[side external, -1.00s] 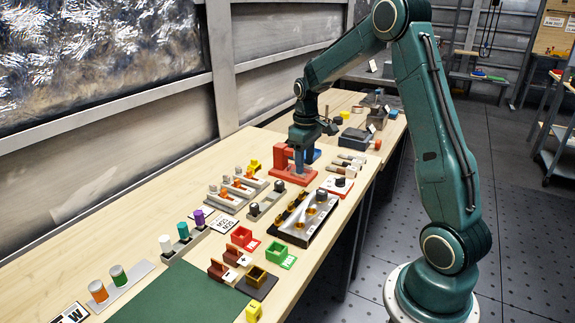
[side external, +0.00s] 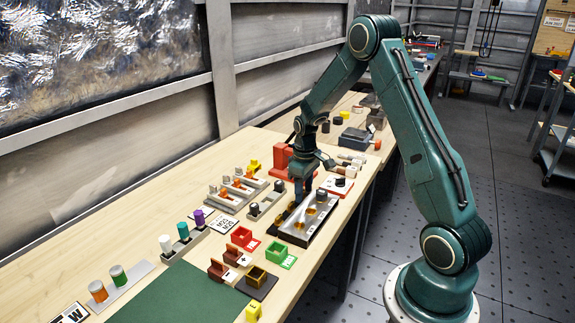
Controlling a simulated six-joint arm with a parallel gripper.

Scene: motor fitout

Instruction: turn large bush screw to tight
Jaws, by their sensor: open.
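A black and silver tray (side external: 322,226) lies on the bench and carries several small brass and dark parts. A dark-topped part (side external: 321,195) stands at its far end. The pieces are small here, and I cannot tell which one is the large bush screw. My gripper (side external: 304,198) points down over the far left part of the tray, just left of the dark-topped part. Its jaws are open. The fingertips are dark against the tray, so I cannot tell whether they touch or surround anything; the arm hides some of what lies behind.
A red fixture (side external: 282,160) stands just behind my gripper. A grey rack with dark-topped pegs (side external: 265,203) is at the left. Red (side external: 243,237) and green (side external: 279,254) boxes lie nearer. The green mat (side external: 185,300) is clear.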

